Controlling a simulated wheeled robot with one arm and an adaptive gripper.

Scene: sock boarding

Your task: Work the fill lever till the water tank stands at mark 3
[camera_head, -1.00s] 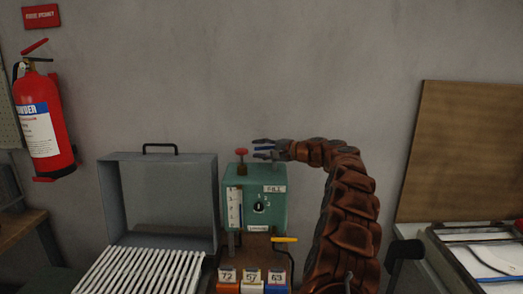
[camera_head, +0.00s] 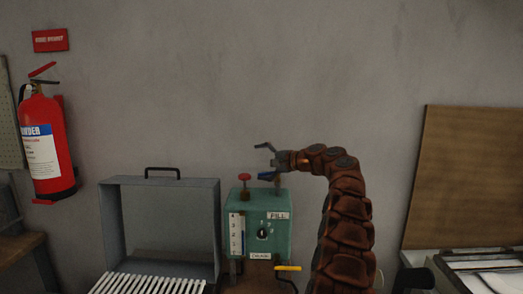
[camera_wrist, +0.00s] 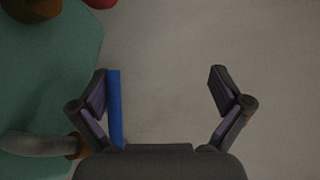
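The teal water tank box (camera_head: 283,240) stands against the wall, with a numbered white gauge (camera_head: 237,235), a FILL label and a small dial (camera_head: 263,233). The water level is too small to read. My gripper (camera_head: 265,161) is open above the box's right top. In the wrist view my gripper (camera_wrist: 163,88) has its fingers wide apart. A blue bar (camera_wrist: 115,105), which looks like the fill lever's grip, lies along the inner side of the left finger. A grey bent rod (camera_wrist: 35,143) shows at lower left; its link to the bar is hidden.
A red knob (camera_head: 244,177) stands on the box top, left of my gripper. A grey open case (camera_head: 160,225) stands left, a wooden board (camera_head: 465,175) right.

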